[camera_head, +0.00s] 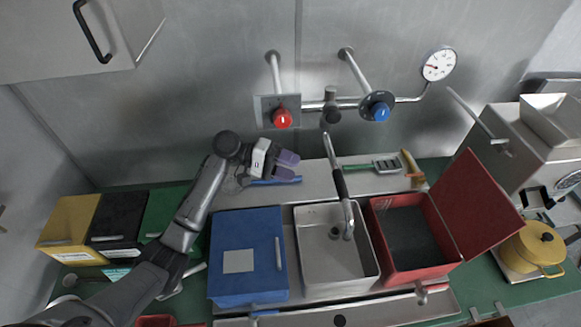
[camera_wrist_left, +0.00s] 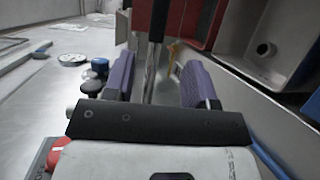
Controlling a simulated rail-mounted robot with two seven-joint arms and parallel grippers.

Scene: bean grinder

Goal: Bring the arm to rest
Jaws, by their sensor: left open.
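My left arm (camera_head: 193,207) reaches in from the lower left of the head view. Its left gripper (camera_head: 288,165) is at the back of the counter, above the blue box and left of the faucet. In the left wrist view its two purple fingers (camera_wrist_left: 158,80) stand wide apart with nothing held between them. The black-handled faucet (camera_head: 340,185) shows beyond the fingers in the wrist view (camera_wrist_left: 157,25). A blue-handled tool (camera_head: 274,181) lies just below the gripper in the head view; whether they touch cannot be told. My right gripper is not in view.
A closed blue box (camera_head: 231,272), a metal sink (camera_head: 310,222) and an open red box (camera_head: 395,268) stand in a row. Red (camera_head: 282,118) and blue (camera_head: 380,112) valve knobs stick out from the back wall. A yellow pot (camera_head: 535,247) is at right.

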